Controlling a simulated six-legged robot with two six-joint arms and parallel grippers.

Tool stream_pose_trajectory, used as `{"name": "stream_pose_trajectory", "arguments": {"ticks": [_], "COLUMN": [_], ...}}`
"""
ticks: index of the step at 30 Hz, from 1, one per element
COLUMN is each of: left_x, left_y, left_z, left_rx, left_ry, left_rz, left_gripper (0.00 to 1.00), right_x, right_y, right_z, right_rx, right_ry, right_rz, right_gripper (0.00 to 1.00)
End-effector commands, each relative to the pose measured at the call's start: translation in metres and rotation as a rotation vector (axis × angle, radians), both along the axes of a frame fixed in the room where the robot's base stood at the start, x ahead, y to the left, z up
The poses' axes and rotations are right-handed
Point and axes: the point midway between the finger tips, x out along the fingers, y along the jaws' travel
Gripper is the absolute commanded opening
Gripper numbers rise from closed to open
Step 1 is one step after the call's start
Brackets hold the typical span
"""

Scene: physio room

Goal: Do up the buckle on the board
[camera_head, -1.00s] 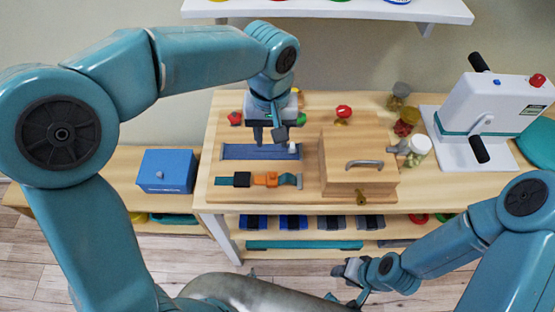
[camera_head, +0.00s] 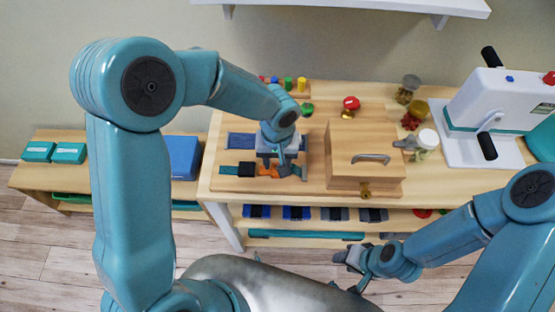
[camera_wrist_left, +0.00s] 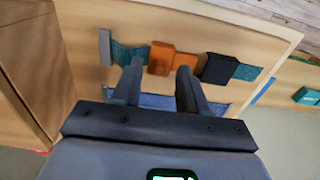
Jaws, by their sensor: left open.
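The board (camera_head: 222,184) lies on the table and carries a teal strap (camera_wrist_left: 128,55) with a buckle. The buckle has an orange part (camera_wrist_left: 162,57) and a black part (camera_wrist_left: 217,68); in the head view the black part (camera_head: 246,169) is left of the orange one. A narrower orange section reaches toward the black part; I cannot tell whether it enters it. My left gripper (camera_wrist_left: 160,72) is open and points down, with its fingertips on either side of the orange part. My right gripper (camera_head: 350,272) hangs in front of the table, away from the board; its jaws are unclear.
A wooden box with a grey handle (camera_head: 371,158) stands right of the strap. A blue patch (camera_head: 240,140) lies behind the strap. Jars (camera_head: 407,90) and a white crank machine (camera_head: 490,110) stand farther right. A lower side bench (camera_head: 110,178) stands left.

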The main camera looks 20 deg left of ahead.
Motion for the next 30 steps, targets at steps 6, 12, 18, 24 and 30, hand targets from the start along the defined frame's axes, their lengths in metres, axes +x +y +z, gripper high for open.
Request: {"name": "stream_pose_trajectory", "arguments": {"ticks": [6,12,18,24,30], "left_x": [0.002,0.002,0.002,-0.001,-0.009], "left_y": [0.000,0.000,0.000,0.012,0.041], "left_z": [-0.011,-0.011,-0.011,-0.012,-0.011], "left_rx": [-0.001,-0.001,-0.001,-0.001,-0.001], "left_ry": [0.000,-0.001,-0.001,-0.001,-0.002], "left_rz": [0.000,0.000,0.000,0.004,0.004], "left_gripper": [0.43,0.43,0.00,0.00,0.00], "right_x": [0.000,0.000,0.000,0.000,0.000], "right_y": [0.000,0.000,0.000,0.000,0.000], "right_z": [0.000,0.000,0.000,-0.006,-0.014], "right_rx": [0.000,0.000,0.000,0.000,0.000], "right_ry": [0.000,0.000,0.000,0.000,0.000], "right_rz": [0.000,0.000,0.000,0.000,0.000], "right_gripper": [0.43,0.43,0.43,0.43,0.43]}}
